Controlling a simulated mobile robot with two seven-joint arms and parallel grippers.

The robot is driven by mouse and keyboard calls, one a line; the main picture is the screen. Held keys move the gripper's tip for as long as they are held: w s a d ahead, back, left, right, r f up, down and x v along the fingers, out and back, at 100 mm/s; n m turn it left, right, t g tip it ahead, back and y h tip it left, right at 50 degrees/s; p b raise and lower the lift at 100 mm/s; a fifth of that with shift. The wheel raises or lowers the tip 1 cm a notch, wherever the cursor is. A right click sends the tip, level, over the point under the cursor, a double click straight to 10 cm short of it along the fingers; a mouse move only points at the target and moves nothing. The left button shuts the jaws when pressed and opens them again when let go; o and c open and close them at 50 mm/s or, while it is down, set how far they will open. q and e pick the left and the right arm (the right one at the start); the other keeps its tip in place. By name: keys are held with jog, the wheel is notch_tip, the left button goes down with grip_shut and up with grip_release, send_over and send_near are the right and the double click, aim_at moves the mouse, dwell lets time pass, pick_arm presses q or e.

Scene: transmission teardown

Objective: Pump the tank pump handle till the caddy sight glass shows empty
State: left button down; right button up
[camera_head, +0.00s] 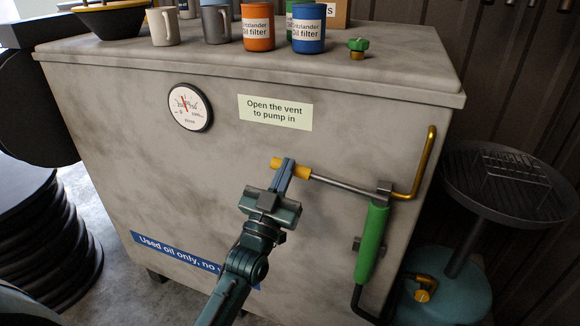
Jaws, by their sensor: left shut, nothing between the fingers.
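The pump (372,243) is a green cylinder on the front right of the grey tank (160,170). Its grey lever points left and ends in a yellow handle (303,172). My left gripper (286,166) is shut, its fingertips in front of the handle and covering its middle; whether they touch it I cannot tell. The caddy (450,292), a teal drum under a black drain pan (510,185), stands to the right of the tank. A brass fitting (422,290) is on it; no sight glass can be made out. My right gripper is not in view.
A round gauge (190,107) and a sign (275,112) about opening the vent are on the tank front. A green-topped cap (358,47), an orange filter (258,27), a blue filter (308,28) and mugs stand on top. A brass pipe (429,165) rises beside the pump.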

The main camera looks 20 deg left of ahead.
pick_arm(q)
notch_tip(320, 180, down, 5)
jog(key=n+y+b, duration=0.1)
jog(key=n+b, duration=0.1)
jog(key=shift+a+f+n+y, duration=0.1)
jog(key=shift+f+n+y, duration=0.05)
jog(key=shift+n+y, duration=0.2)
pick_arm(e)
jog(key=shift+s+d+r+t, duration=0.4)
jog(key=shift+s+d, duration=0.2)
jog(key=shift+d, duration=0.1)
pick_arm(q)
jog(key=shift+f, duration=0.1)
